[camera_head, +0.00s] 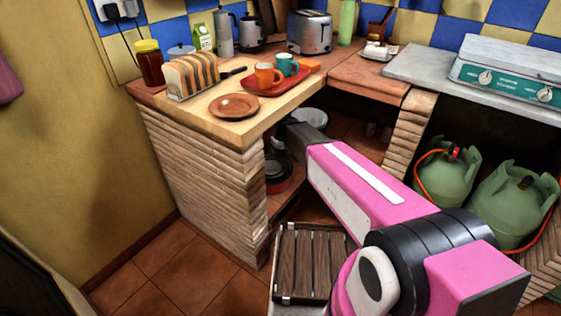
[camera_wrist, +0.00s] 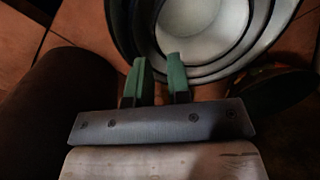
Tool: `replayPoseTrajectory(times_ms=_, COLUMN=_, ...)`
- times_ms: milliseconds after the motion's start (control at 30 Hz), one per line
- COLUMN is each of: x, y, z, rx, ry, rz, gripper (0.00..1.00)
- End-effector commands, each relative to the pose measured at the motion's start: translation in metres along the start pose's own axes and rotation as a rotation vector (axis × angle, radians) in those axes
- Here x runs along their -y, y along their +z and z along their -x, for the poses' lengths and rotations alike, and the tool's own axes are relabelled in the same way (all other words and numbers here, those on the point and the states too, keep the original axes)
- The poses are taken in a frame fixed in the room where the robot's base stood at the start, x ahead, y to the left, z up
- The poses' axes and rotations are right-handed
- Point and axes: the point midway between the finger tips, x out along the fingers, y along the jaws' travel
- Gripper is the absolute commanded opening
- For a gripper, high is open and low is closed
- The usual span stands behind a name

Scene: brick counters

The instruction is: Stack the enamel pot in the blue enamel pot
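In the wrist view, my gripper (camera_wrist: 158,62) has two green fingers set apart with a narrow gap, and I see nothing clearly clamped between them. Just beyond the fingertips is a round grey metal vessel (camera_wrist: 205,28) with a pale inside and dark, ring-like rims. The fingertips overlap its near rim in the picture; I cannot tell whether they touch it. I cannot tell whether the rings are one pot or nested pots, or which is the blue one. In the head view, a pale round vessel (camera_head: 312,117) shows beside my wrist under the counter; my fingers are hidden there.
A dark pot with red (camera_head: 277,178) sits low in the counter's opening. A wooden counter (camera_head: 205,110) overhangs, holding bread, a plate (camera_head: 234,105) and a red tray (camera_head: 262,88). A brick pillar (camera_head: 410,130) and green gas bottles (camera_head: 447,178) stand to the right. A slatted wooden crate (camera_head: 312,262) is below.

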Motion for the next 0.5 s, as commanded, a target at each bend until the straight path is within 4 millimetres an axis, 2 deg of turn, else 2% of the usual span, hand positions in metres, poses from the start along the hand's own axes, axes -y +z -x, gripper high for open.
replayPoseTrajectory(times_ms=33, x=0.000, y=0.001, z=0.009, rx=-0.002, ry=0.001, rz=0.000, gripper=0.18)
replayPoseTrajectory(times_ms=167, x=-0.002, y=0.005, z=0.022, rx=-0.001, ry=0.001, rz=-0.005, gripper=0.18)
replayPoseTrajectory(times_ms=267, x=-0.015, y=0.026, z=0.030, rx=-0.002, ry=0.005, rz=-0.036, gripper=0.18)
replayPoseTrajectory(times_ms=367, x=-0.038, y=0.068, z=0.041, rx=-0.005, ry=0.013, rz=-0.098, gripper=0.18)
replayPoseTrajectory(times_ms=500, x=-0.074, y=0.142, z=0.060, rx=-0.012, ry=0.027, rz=-0.218, gripper=0.18)
